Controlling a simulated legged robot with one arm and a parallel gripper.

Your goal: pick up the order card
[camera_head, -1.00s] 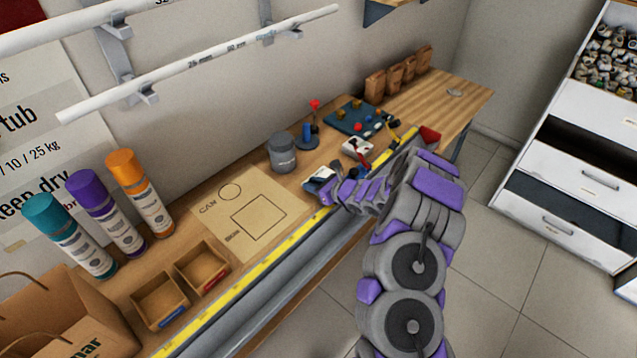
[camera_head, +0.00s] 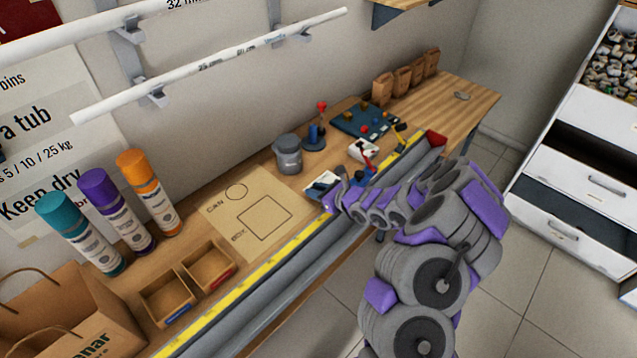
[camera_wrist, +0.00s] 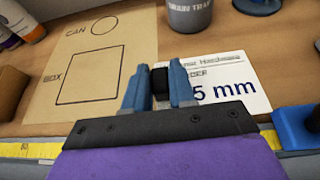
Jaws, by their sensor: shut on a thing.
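The order card (camera_wrist: 230,82) is white, with dark print reading "5 mm" at its visible end. In the wrist view it lies behind and to the right of my fingers, and they hide its left part. It also shows in the head view (camera_head: 318,185), mostly behind my gripper. My gripper (camera_wrist: 160,88) has two blue fingers closed on a small black block (camera_wrist: 161,80), which appears to be the card's grip. The card looks to be at or very near the bench top; I cannot tell if it is lifted.
A board marked CAN and BOX (camera_head: 245,220) lies left of the card. A grey tub (camera_head: 288,155) stands behind it. A blue item (camera_wrist: 296,126) is close on the right. A yellow measuring strip (camera_head: 270,265) runs along the bench's front edge. Wooden bins (camera_head: 168,298) stand at left.

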